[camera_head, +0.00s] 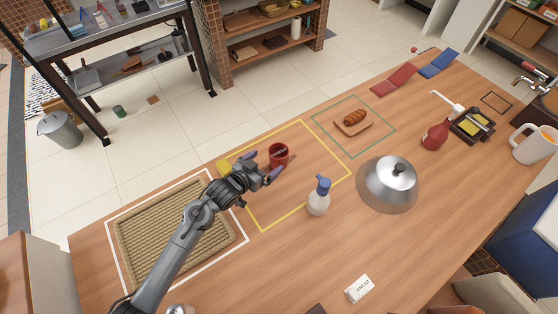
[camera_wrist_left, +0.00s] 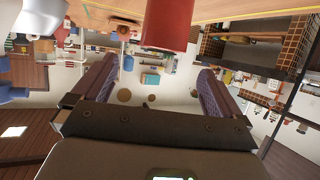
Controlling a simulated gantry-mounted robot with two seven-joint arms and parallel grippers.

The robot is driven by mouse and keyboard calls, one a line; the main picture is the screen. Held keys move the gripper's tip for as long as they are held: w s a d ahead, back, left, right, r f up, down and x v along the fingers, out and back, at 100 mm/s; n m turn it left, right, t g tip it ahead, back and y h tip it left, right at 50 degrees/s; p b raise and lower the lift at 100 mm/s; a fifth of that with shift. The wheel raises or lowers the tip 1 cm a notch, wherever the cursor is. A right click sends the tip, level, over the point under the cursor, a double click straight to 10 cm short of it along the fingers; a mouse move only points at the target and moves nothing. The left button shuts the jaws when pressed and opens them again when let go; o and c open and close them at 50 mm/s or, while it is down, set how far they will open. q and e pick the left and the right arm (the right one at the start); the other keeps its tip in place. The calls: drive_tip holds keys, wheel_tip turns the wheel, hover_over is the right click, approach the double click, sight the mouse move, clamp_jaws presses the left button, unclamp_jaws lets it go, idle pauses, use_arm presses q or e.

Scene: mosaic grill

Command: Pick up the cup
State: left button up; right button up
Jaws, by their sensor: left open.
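A red cup (camera_head: 279,155) stands upright on the wooden counter, inside the yellow outline, with something dark showing in its mouth. My left gripper (camera_head: 264,164) is just left of and in front of the cup, its two purple fingers spread open and empty. In the left wrist view the red cup (camera_wrist_left: 168,25) shows at the top, beyond the open fingers and centred roughly between them; its upper part in that picture is cut off. I cannot tell whether a finger touches it. My right gripper is not in view.
A spray bottle (camera_head: 319,196) and a metal dome (camera_head: 388,184) stand to the right. A woven mat (camera_head: 140,225) lies left, and bread on a board (camera_head: 354,121) lies farther back.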

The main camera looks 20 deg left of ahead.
sight(284, 147)
use_arm(q)
drive_tip(key=shift+a+b+x, duration=0.1)
drive_tip(key=shift+b+x, duration=0.45)
drive_tip(key=shift+x, duration=1.9)
drive_tip(key=shift+a+b+x, duration=0.15)
drive_tip(key=shift+b+x, duration=0.4)
drive_tip(key=shift+x, duration=1.85)
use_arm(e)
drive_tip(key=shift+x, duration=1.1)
use_arm(q)
drive_tip(key=c, duration=0.9)
drive_tip(key=shift+c, duration=0.9)
drive_tip(key=shift+r, duration=0.1)
